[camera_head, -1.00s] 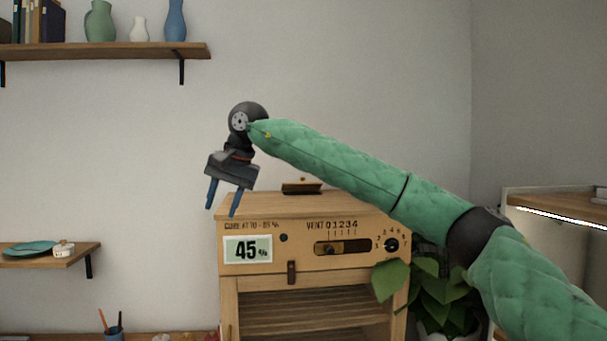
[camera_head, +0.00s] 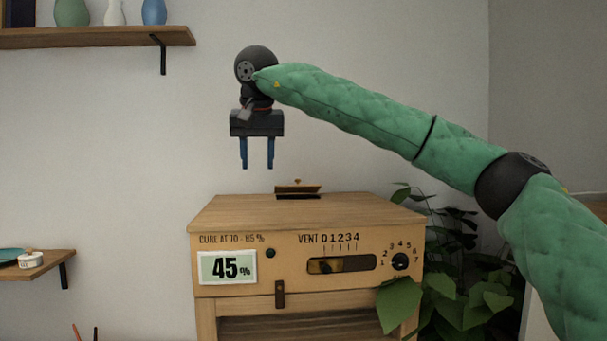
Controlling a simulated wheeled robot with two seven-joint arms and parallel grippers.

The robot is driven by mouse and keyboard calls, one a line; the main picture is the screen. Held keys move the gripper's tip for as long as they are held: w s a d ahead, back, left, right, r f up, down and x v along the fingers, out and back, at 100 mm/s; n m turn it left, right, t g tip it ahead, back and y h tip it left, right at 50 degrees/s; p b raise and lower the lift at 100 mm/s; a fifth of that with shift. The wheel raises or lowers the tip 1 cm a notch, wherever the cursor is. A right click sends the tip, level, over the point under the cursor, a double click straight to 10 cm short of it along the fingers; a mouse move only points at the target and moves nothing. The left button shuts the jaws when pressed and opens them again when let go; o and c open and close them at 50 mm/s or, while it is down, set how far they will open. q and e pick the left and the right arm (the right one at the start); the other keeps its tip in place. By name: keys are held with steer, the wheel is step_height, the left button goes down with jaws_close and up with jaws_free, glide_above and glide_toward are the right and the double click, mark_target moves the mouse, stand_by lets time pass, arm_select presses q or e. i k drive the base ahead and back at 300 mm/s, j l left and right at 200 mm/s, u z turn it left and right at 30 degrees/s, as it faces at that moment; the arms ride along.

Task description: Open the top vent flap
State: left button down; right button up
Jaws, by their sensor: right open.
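The wooden curing cabinet (camera_head: 230,215) stands in the middle, its front panel showing a 45 % display, a vent slider and a dial. The top vent flap (camera_head: 298,187) is a small dark-edged wooden piece with a little knob on the cabinet's top. It looks tilted up behind a dark slot, but it is too small to tell how far. My right gripper (camera_head: 257,166) points straight down with its two blue fingers apart and empty. It hangs above the cabinet, up and left of the flap in the picture, touching nothing. My left gripper is not in view.
A vent slider (camera_head: 340,264) and a black dial (camera_head: 400,261) are on the front panel. A leafy plant (camera_head: 455,290) stands close on the cabinet's right. A wall shelf (camera_head: 95,38) holds vases at upper left; a lower shelf (camera_head: 38,267) is at left. The air above the cabinet top is clear.

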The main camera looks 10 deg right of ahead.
mark_target(305, 188)
steer(key=i+l, duration=0.3)
steer(key=i, duration=0.2)
steer(key=i+l, duration=0.35)
steer(key=i, duration=0.2)
